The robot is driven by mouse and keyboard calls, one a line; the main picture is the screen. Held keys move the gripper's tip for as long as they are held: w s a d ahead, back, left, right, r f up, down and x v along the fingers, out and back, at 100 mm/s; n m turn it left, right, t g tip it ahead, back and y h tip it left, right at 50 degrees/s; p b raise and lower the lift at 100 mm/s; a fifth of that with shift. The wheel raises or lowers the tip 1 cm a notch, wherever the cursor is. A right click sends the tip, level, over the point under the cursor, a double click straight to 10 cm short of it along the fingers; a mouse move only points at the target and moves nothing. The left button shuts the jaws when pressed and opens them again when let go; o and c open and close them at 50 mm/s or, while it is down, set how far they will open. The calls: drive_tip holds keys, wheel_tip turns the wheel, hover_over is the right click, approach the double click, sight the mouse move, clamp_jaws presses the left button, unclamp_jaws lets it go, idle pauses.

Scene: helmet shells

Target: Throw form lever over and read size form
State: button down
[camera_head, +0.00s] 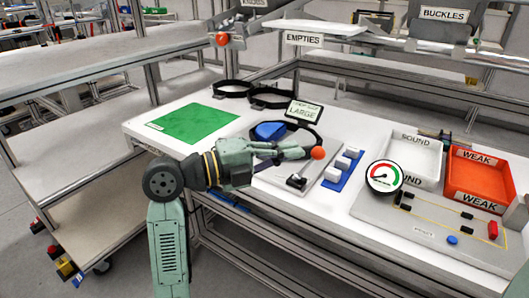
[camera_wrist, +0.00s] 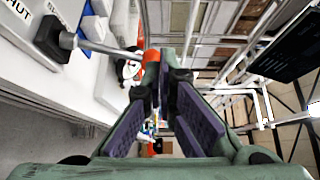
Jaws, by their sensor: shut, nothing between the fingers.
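The form lever has a metal rod (camera_wrist: 105,49), a black pivot (camera_head: 297,182) and an orange ball knob (camera_head: 318,153). In the wrist view the knob (camera_wrist: 132,60) is close beside the left fingertip of my gripper (camera_wrist: 165,76); I cannot tell whether they touch. My gripper (camera_head: 300,154) is shut and empty, level with the knob in the head view. A blue form (camera_head: 269,130) stands left of the lever inside a black band (camera_head: 312,134), partly hidden by my gripper. The size display (camera_head: 304,111) behind it reads LARGE.
Blocks on a blue strip (camera_head: 333,182) stand right of the lever. Farther right are a gauge (camera_head: 384,177), a white tray (camera_head: 439,160) and a red WEAK bin (camera_head: 449,178). A green mat (camera_head: 193,123) lies clear at left. A shelf (camera_head: 345,66) overhangs the back.

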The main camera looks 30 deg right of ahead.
drive_tip(key=shift+x, duration=0.75)
drive_tip(key=shift+s+p, duration=0.25)
drive_tip(key=shift+p, duration=0.05)
drive_tip(key=shift+s+d+f+m+t+y, duration=0.1)
drive_tip(key=shift+s+d+m+t+y, duration=0.2)
drive_tip(key=shift+s+m+y, duration=0.3)
drive_tip(key=shift+w, duration=0.2)
